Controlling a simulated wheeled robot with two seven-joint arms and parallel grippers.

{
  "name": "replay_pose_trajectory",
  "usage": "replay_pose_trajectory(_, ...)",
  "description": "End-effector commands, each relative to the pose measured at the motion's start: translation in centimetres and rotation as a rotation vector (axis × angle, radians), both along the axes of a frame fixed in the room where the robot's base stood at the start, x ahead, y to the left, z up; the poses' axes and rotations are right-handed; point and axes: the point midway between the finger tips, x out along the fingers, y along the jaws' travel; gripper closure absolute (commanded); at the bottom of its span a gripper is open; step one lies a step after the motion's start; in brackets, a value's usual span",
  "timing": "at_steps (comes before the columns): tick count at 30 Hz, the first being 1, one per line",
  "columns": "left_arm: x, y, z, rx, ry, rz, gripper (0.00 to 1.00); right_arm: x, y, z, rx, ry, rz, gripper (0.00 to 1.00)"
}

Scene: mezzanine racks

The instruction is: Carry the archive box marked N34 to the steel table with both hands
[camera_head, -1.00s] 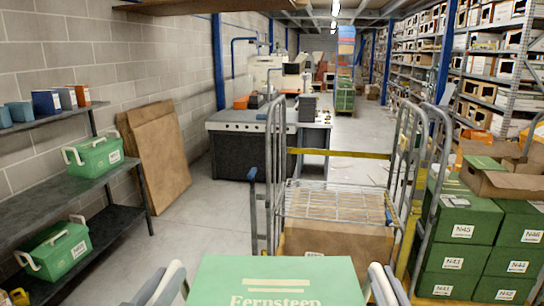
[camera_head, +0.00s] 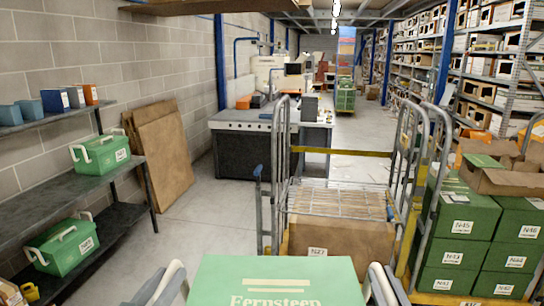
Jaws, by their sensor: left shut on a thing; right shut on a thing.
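A green box (camera_head: 278,285) with pale lettering on its top is at the bottom centre of the head view, close to me. Its number label is not in view, so I cannot read N34 on it. My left gripper (camera_head: 172,285) is shut at the box's left side and my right gripper (camera_head: 378,286) at its right side. The fingertips are mostly hidden. A grey table (camera_head: 238,124) with a machine on it stands further back, beyond the cage trolley; I cannot tell whether it is the steel table.
A wire cage trolley (camera_head: 335,200) with a brown carton (camera_head: 341,237) stands just ahead. Green boxes (camera_head: 462,226) are stacked at right. Dark shelving (camera_head: 70,186) with green crates stands at left. Brown boards (camera_head: 163,155) lean on the wall. Floor (camera_head: 205,215) is clear between shelving and trolley.

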Motion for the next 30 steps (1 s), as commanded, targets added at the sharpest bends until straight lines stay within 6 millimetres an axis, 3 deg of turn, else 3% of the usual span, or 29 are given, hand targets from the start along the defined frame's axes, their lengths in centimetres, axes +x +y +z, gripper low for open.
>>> replay_pose_trajectory(11,0.2,0.6,-0.9,0.007,-0.006,0.012,1.0,0.2,-0.7,-1.0,-0.009,-0.002,-0.017,1.0)
replay_pose_trajectory(30,0.1,0.6,-9.4,0.007,-0.006,0.012,1.0,0.1,-0.7,-9.5,-0.009,-0.002,-0.017,1.0)
